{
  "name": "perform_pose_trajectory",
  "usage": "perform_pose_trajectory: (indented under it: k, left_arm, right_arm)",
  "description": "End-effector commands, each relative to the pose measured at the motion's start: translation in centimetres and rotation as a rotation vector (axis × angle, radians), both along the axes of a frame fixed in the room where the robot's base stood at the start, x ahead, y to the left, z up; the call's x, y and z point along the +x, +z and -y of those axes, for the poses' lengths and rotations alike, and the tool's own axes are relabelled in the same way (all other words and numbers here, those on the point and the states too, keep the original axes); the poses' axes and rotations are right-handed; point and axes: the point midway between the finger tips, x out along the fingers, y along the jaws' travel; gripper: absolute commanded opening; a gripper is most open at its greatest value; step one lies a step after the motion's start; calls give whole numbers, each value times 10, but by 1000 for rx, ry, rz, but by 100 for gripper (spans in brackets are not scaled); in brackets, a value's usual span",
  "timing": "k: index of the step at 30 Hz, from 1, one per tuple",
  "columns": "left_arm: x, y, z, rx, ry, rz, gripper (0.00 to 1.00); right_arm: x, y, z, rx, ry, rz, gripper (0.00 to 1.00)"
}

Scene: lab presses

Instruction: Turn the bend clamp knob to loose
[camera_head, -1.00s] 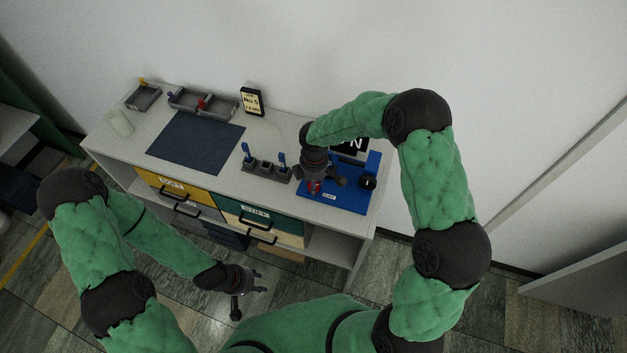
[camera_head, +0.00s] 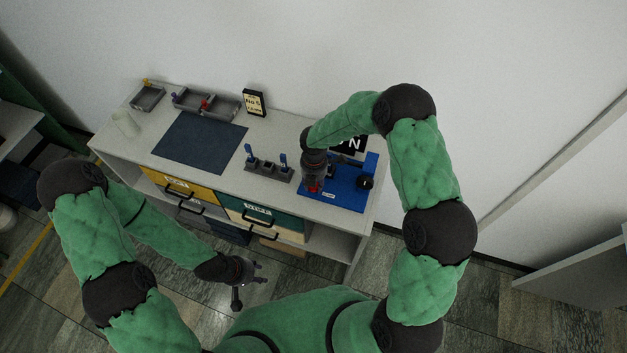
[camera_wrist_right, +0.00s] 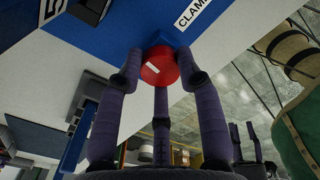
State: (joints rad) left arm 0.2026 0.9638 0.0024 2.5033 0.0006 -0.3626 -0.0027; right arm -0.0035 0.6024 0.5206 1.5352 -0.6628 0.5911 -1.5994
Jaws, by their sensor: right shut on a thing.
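The red bend clamp knob (camera_wrist_right: 161,66) has a short white mark on its face and sits by a blue block on the blue press base. A label beginning "CLAM" (camera_wrist_right: 194,12) is beside it in the right wrist view. My right gripper (camera_wrist_right: 160,72) is shut on the knob, its dark fingers around the rim. In the head view the gripper (camera_head: 314,186) comes down over the blue base (camera_head: 345,198) and mostly hides the knob. My left gripper (camera_head: 246,285) is empty and open, low in front of the cabinet.
A black knob (camera_head: 364,182) is on the base's right side, with a black "N" sign (camera_head: 350,145) behind. A grey rack with blue-handled tools (camera_head: 268,172) stands to the left. Beyond are a dark mat (camera_head: 198,142), a sign (camera_head: 254,101) and trays (camera_head: 205,104).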

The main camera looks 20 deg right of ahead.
Motion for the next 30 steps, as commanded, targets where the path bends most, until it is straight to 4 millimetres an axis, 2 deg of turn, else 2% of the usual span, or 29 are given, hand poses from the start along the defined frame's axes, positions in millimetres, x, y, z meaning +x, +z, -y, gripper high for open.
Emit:
perform_pose_trajectory:
  k: [10, 28, 29, 30]
  left_arm:
    - [0, 10, 0, 0, 0, 0, 40]
    - [0, 11, 0, 0, 0, 0, 40]
    - [0, 11, 0, 0, 0, 0, 40]
    - [0, 11, 0, 0, 0, 0, 40]
  right_arm:
    - [-2, -1, 2, -3, 155, -7, 4]
    - [0, -1, 2, -3, 187, -2, 4]
    - [1, -1, 2, -3, 187, -2, 45]
    - [1, 0, 2, -2, 187, -1, 56]
